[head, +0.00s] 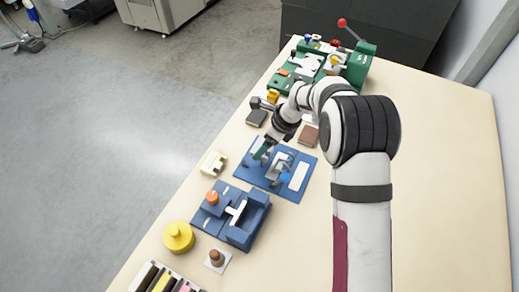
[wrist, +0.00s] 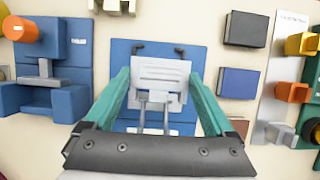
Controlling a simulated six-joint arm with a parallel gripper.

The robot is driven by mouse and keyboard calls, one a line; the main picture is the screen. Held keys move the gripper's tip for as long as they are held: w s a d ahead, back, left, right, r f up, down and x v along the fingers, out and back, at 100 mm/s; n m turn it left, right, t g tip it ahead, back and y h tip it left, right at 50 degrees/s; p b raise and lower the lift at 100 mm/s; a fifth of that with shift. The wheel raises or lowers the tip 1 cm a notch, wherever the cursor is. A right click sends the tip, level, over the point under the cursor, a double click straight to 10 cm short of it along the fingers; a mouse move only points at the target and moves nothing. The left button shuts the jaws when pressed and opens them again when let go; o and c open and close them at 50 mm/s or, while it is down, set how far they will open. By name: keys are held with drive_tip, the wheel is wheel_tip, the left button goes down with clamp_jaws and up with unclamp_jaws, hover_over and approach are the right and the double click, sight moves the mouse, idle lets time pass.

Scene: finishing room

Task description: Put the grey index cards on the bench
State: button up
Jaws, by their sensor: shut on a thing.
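The grey index cards (wrist: 160,72) show as a light grey stack in the wrist view, between the two teal fingers of my gripper (wrist: 160,80). My gripper is shut on them by their two sides. Below them is a blue board (wrist: 122,48) with a pair of dark hooks at its far edge and grey metal prongs at the near side. In the head view, my gripper (head: 268,157) is over the blue board (head: 272,190), and the grey cards (head: 278,168) are partly hidden. I cannot tell whether the cards touch the board. The pale bench (head: 440,200) lies underneath.
A blue fixture with an orange knob (head: 212,198) stands nearer, beside a yellow knob (head: 178,237). A dark block (head: 256,118) and a brown block (head: 309,135) lie beyond the board. A green machine (head: 360,65) is at the far end. The bench's right side is clear.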

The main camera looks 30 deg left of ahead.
drive_tip(key=w+d+r, duration=0.1)
drive_tip(key=d+r, duration=0.5)
drive_tip(key=d, duration=0.3)
drive_tip(key=a, duration=0.3)
drive_tip(key=w+a, duration=0.1)
drive_tip(key=a, duration=0.3)
drive_tip(key=w+a, duration=0.1)
drive_tip(key=a, duration=0.2)
drive_tip(key=shift+w+a+f, duration=0.25)
drive_tip(key=shift+a+f, duration=0.1)
hover_over(226, 144)
drive_tip(key=d, duration=0.2)
wheel_tip(226, 144, down, 6)
drive_tip(key=shift+w+f, duration=0.15)
drive_tip(key=shift+f, duration=0.05)
drive_tip(key=shift+a+f, duration=0.2)
drive_tip(key=shift+a, duration=0.1)
drive_tip(key=shift+f, duration=1.9)
drive_tip(key=shift+f, duration=0.1)
drive_tip(key=o, duration=1.1)
drive_tip(key=shift+c, duration=0.2)
